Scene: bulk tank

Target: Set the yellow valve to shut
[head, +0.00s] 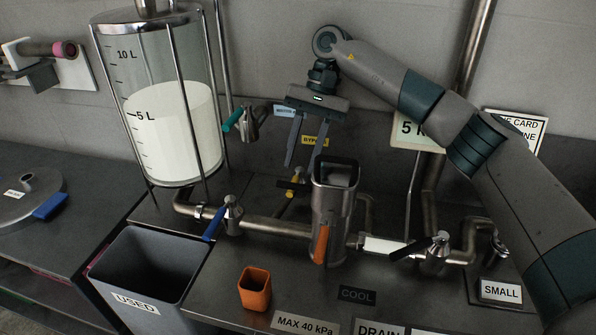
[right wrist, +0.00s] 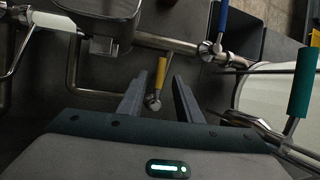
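The yellow valve (head: 291,186) sits low behind the grey block on the pipework and is partly hidden there in the head view. The right wrist view shows its yellow handle (right wrist: 161,74) standing out from a metal body (right wrist: 153,102), pointing toward the top of that picture. My right gripper (head: 301,166) hangs down above and behind the pipework. Its fingers are apart, and in the right wrist view the handle appears in the gap between them (right wrist: 158,80). I see no clear contact. My left gripper is not in view.
The grey block with an orange handle (head: 320,243) stands close in front. A blue-handled valve (head: 215,221), a teal-handled valve (head: 240,121) and a black-handled valve (head: 412,248) are around it. The glass tank (head: 120,82) stands left. An orange cup (head: 254,289) stands in front.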

